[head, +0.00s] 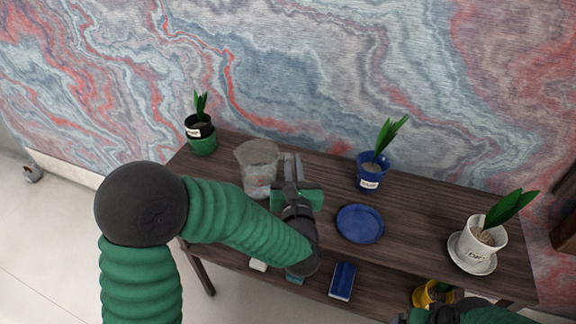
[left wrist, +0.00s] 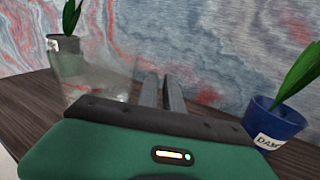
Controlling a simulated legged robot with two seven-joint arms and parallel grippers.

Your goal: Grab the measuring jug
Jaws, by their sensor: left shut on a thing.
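The measuring jug (head: 257,169) is clear and stands upright on the dark wooden table, left of the middle. It also shows in the left wrist view (left wrist: 92,75), on the left. My left gripper (head: 292,168) is at the jug's right side, with its fingers close together, shut on the jug. The part between the fingers is hard to make out. The fingers also show in the left wrist view (left wrist: 162,92). My right gripper (head: 440,314) is only partly in view at the bottom edge, and its fingers cannot be made out.
A blue plant pot (head: 371,172) and a blue saucer (head: 360,224) are to the right. A white pot (head: 480,240) is at the right end. A blue box (head: 342,281) is on the lower shelf.

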